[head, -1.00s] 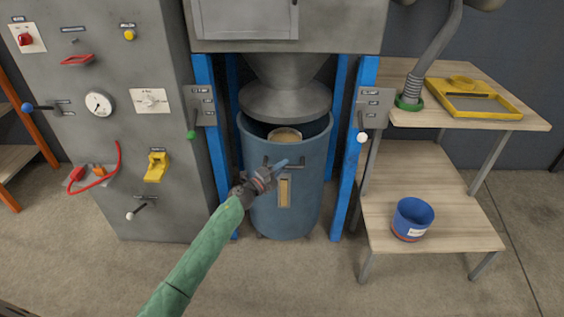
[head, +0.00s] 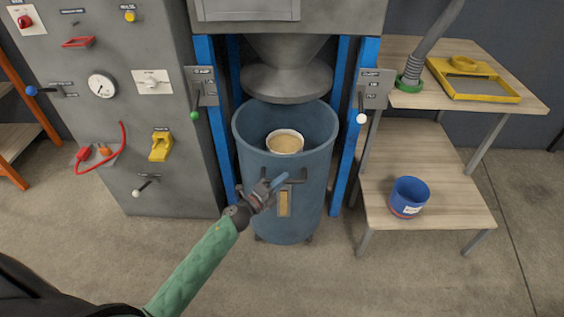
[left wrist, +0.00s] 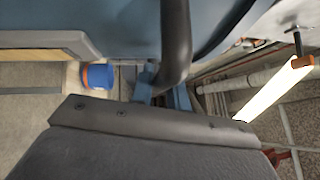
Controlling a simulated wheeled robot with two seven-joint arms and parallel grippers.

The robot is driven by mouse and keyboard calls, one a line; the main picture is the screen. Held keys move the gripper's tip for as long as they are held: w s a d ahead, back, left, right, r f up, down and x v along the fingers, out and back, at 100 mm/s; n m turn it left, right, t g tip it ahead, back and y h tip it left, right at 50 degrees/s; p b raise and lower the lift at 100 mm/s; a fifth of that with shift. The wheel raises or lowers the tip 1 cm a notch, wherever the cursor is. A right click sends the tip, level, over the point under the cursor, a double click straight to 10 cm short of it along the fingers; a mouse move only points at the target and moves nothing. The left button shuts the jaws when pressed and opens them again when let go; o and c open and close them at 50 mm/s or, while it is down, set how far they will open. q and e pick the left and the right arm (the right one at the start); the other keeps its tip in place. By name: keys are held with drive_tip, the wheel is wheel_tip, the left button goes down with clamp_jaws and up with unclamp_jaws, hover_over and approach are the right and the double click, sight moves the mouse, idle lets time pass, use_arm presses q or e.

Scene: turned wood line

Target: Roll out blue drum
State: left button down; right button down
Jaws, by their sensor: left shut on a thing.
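The blue drum (head: 265,215) stands upright on small casters between two blue posts. It is open at the top, and a round container with tan contents (head: 285,142) shows inside. My left gripper (head: 274,187) is shut on the dark bar handle on the drum's front; the handle (left wrist: 175,40) also fills the middle of the left wrist view. The drum's front now stands forward of the posts, and its rim is partly out from under the grey cone (head: 288,82). My right gripper is not in view.
A grey control cabinet (head: 110,180) stands close at the left. A blue post (head: 348,150) and a wooden shelf unit (head: 440,215) with a blue tub (head: 408,197) are at the right. The floor in front of the drum is clear.

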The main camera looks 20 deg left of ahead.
use_arm(q)
drive_tip(key=s+d, duration=0.4)
drive_tip(key=s, duration=0.9)
drive_tip(key=shift+s, duration=0.4)
drive_tip(key=shift+f, duration=0.1)
drive_tip(key=c, duration=1.4)
unclamp_jaws()
drive_tip(key=shift+p, duration=0.3)
drive_tip(key=shift+o, duration=0.2)
drive_tip(key=shift+a, duration=0.1)
drive_tip(key=b+v, duration=0.1)
drive_tip(key=v, duration=0.6)
drive_tip(key=shift+s, duration=0.35)
drive_tip(key=shift+a, duration=0.1)
